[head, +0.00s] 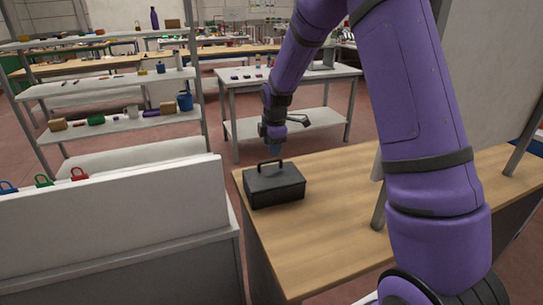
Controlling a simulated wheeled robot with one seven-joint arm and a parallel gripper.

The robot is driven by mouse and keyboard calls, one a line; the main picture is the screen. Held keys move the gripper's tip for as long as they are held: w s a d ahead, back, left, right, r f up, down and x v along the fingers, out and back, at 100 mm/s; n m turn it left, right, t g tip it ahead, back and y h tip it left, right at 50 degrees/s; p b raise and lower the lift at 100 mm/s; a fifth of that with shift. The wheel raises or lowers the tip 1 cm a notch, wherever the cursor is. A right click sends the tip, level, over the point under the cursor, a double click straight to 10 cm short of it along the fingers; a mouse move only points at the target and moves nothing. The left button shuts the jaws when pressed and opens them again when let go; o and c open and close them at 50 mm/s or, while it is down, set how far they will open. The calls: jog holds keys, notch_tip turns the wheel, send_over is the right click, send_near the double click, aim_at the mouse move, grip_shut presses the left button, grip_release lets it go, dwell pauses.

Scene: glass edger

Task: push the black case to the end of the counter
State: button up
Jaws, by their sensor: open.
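The black case (274,188) stands upright on the wooden counter (330,235), close to the counter's far left corner. It has a raised handle on its lid. My gripper (274,150) points down just above or behind the case's handle in the head view. Its fingertips are small and partly hidden, and I cannot tell whether they touch the case. It is open, and nothing shows between the fingers.
A white board (110,228) stands left of the counter, across a narrow gap. A panel on legs (483,75) stands on the counter's right side. A white table (290,76) and a shelf rack (120,128) stand beyond. The counter's front middle is clear.

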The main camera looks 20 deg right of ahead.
jog(key=shift+s+r, duration=0.2)
jog(key=shift+r, duration=0.6)
jog(key=shift+s+r, duration=0.15)
jog(key=shift+r, duration=0.6)
jog(key=s+a+r+m+t, duration=0.2)
jog(key=s+r+m, duration=0.6)
jog(key=s+r, duration=0.95)
jog(key=s+a+r+m+t, duration=0.1)
jog(key=s+m, duration=0.7)
jog(key=s, duration=1.2)
jog(key=shift+s+a+r+m, duration=0.25)
jog(key=shift+r+m, duration=0.15)
jog(key=shift+r, duration=0.25)
